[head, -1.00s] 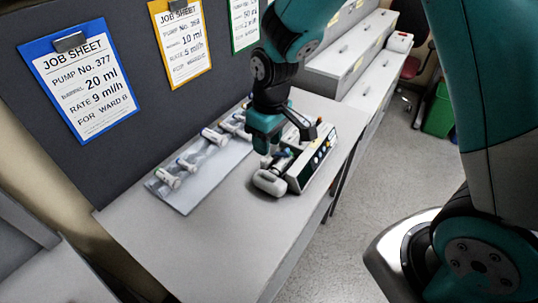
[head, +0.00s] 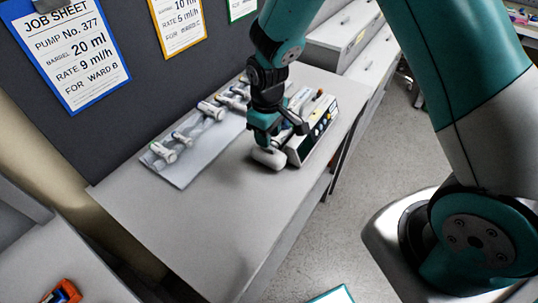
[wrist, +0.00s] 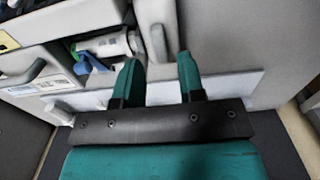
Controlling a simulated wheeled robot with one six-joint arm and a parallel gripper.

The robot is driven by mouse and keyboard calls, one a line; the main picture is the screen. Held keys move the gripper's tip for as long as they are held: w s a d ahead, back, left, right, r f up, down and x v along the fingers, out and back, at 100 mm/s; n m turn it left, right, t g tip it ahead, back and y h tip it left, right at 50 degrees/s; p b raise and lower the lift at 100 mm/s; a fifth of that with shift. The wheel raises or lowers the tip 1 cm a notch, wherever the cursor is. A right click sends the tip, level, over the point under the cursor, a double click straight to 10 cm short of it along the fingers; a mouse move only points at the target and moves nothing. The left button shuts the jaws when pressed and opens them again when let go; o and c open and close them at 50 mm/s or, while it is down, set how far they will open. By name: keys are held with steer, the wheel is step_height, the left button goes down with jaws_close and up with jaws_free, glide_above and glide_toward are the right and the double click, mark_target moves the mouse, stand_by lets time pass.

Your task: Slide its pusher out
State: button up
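The pump (head: 318,128) is a pale box with a dark front and coloured buttons, on the right side of the table. Its pusher (head: 268,158) is a rounded pale grey block at the pump's near end. In the wrist view the pusher (wrist: 158,42) shows as a grey bar just beyond the fingertips, in line with the gap. My gripper (head: 270,142) is directly over the pusher in the head view. In the wrist view my gripper (wrist: 160,62) has its two teal fingers apart with nothing clamped; contact cannot be told. A white cylinder with green and blue parts (wrist: 105,48) lies beside the pusher.
A pale tray (head: 190,170) with several syringes lies left of the pump, along the dark wall panel. Job sheets (head: 68,50) hang on that panel. The near part of the table (head: 230,220) is clear. An orange object (head: 62,292) sits at lower left.

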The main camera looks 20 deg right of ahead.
mark_target(269, 153)
steer(key=shift+f, duration=0.8)
steer(key=shift+f+b, duration=0.15)
steer(key=shift+b, duration=0.2)
steer(key=shift+f+b, duration=0.3)
steer(key=shift+f, duration=0.15)
steer(key=c, duration=0.5)
steer(key=shift+c, duration=0.2)
